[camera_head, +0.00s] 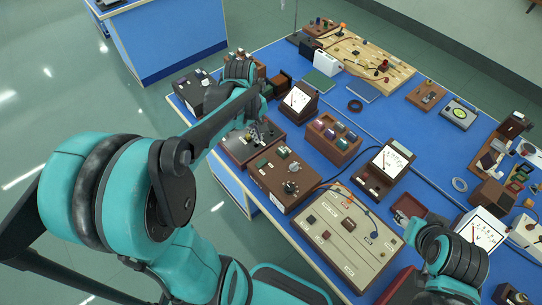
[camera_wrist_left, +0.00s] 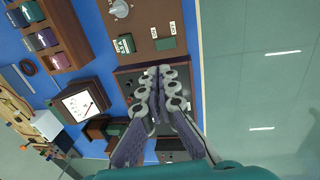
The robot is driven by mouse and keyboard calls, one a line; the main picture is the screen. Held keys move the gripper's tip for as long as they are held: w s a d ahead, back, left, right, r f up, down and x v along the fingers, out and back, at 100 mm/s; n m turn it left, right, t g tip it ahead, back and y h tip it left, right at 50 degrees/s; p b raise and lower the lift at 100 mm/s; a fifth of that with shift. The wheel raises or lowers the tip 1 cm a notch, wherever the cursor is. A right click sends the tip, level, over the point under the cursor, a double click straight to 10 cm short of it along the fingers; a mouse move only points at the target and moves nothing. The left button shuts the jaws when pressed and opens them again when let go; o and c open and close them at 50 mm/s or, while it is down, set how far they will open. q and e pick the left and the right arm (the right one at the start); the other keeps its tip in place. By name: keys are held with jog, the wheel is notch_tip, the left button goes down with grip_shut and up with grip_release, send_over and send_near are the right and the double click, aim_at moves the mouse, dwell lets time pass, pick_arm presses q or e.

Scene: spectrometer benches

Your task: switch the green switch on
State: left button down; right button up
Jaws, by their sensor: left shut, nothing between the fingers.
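My left gripper (camera_head: 258,133) is shut and empty. In the left wrist view its fingertips (camera_wrist_left: 163,72) are together over a dark brown panel (camera_wrist_left: 125,83), which also shows in the head view (camera_head: 232,148). The fingers hide much of that panel. Beside it is a brown box (camera_wrist_left: 143,22) with a silver knob and two green parts, one ribbed (camera_wrist_left: 124,44) and one flat (camera_wrist_left: 166,44). I cannot tell which one is the green switch or its position. The box also shows in the head view (camera_head: 300,180).
A beige panel (camera_head: 335,255) with switches and a cable lies nearer on the blue bench. A wooden rack (camera_head: 340,155) of coloured blocks and meters (camera_head: 300,98) stand beyond. Bare blue bench (camera_head: 415,125) shows farther right. The bench's left edge is close to the panel.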

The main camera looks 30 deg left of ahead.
aim_at(264, 160)
pick_arm(q)
jog(key=f+b, duration=0.1)
jog(key=f, duration=0.3)
jog(key=w+f+b, duration=0.1)
jog(key=f+b, duration=0.1)
jog(key=f, duration=0.3)
jog(key=f+b, duration=0.1)
jog(key=f, duration=0.4)
jog(key=shift+w+d+b, duration=0.35)
jog(key=shift+w, duration=0.05)
jog(key=shift+r, duration=0.1)
